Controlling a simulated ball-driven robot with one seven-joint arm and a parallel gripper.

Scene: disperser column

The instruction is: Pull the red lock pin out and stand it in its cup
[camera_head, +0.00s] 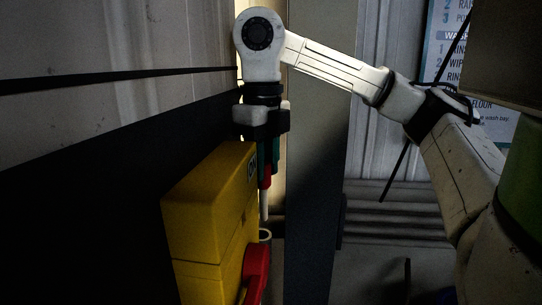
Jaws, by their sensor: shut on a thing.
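My gripper (268,168) points down beside the yellow box, with its fingers seen nearly edge-on. It is shut on the red lock pin (265,182), whose red part shows between and below the fingers. A pale shaft hangs straight down below the red part, roughly upright. A small pale ring (265,234), perhaps the rim of the cup, shows below the shaft at the box's right side. The shaft's lower end appears just above the ring; I cannot tell the exact gap or whether they line up in depth.
The yellow box (205,215) stands left of the gripper, close to it, with a large red handle (257,272) on its right face. A dark upright panel (315,190) stands just to the right. A sign (460,50) hangs on the back wall.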

